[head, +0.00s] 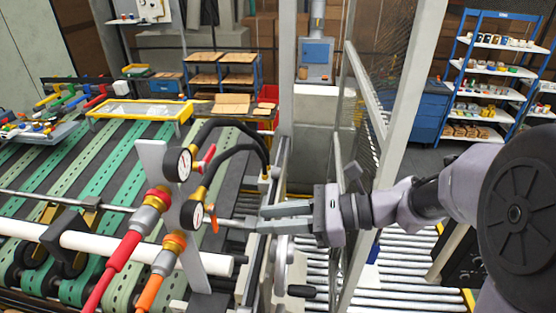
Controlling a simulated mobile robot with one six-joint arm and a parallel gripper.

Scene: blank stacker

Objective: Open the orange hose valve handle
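The orange hose (150,295) rises to a fitting with an orange collar (175,243) and a round gauge (192,214). Beside that gauge, a small orange handle (214,223) points roughly downward. My gripper (261,217) reaches in from the right, its fingers pointing left toward this handle. The fingers look parted, with a narrow gap between them. The tips appear to be right of the orange handle and apart from it. A thin grey part lies between the handle and the tips; I cannot tell whether the fingers touch it.
The red hose (123,258) has its own gauge (178,164) and red handle (209,154) just above. Black hoses (232,128) arch behind. A white pipe (120,250) and grey plate (190,262) stand close by. A metal frame post (393,150) rises behind my arm.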

